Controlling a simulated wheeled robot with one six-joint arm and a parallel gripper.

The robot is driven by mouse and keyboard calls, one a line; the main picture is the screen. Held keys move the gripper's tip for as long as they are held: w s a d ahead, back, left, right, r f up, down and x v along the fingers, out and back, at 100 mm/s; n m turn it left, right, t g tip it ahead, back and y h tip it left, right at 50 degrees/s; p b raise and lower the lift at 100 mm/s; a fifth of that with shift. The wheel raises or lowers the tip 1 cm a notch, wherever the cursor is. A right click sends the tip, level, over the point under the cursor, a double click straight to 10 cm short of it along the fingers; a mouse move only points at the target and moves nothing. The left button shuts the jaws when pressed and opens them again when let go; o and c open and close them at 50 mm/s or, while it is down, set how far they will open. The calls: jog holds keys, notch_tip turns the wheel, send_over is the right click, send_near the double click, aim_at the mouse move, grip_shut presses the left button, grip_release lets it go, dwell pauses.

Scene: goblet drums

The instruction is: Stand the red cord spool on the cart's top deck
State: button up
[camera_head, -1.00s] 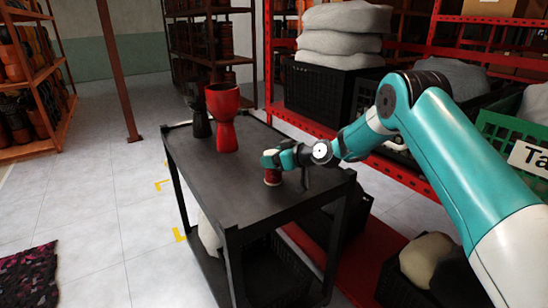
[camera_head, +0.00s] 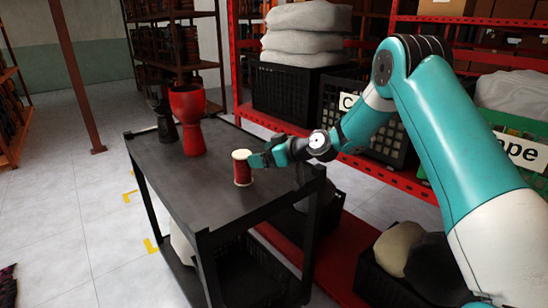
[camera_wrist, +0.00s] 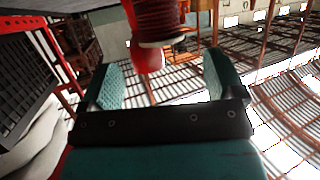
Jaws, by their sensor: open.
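The red cord spool (camera_head: 242,169), with pale end flanges, stands upright on the black top deck (camera_head: 200,190) of the cart, near its right side. My gripper (camera_head: 259,161) is just right of the spool, level with its middle. In the wrist view the spool (camera_wrist: 156,22) is ahead of my gripper (camera_wrist: 161,63), whose two teal fingers are spread wide with nothing clamped between them. The spool appears just past the fingertips; whether one touches it I cannot tell.
A red goblet drum (camera_head: 188,118) and a dark goblet drum (camera_head: 164,122) stand at the deck's back left. A red rack (camera_head: 350,155) with black crates stands behind and to the right. The deck's front and middle are bare.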

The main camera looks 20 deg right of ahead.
jog(key=s+a+r+n+g, duration=0.1)
jog(key=s+a+r+g, duration=0.3)
jog(key=s, duration=0.6)
jog(key=s+a+r+g, duration=0.2)
jog(key=s+a+r, duration=0.3)
jog(key=s, duration=0.4)
jog(key=s+m+g+h, duration=0.2)
jog(key=s+g+h, duration=0.2)
jog(key=s, duration=2)
jog(key=shift+s+a+f+g+h+b, duration=0.15)
jog(key=shift+a+f+g+h+b, duration=0.15)
jog(key=shift+h, duration=0.2)
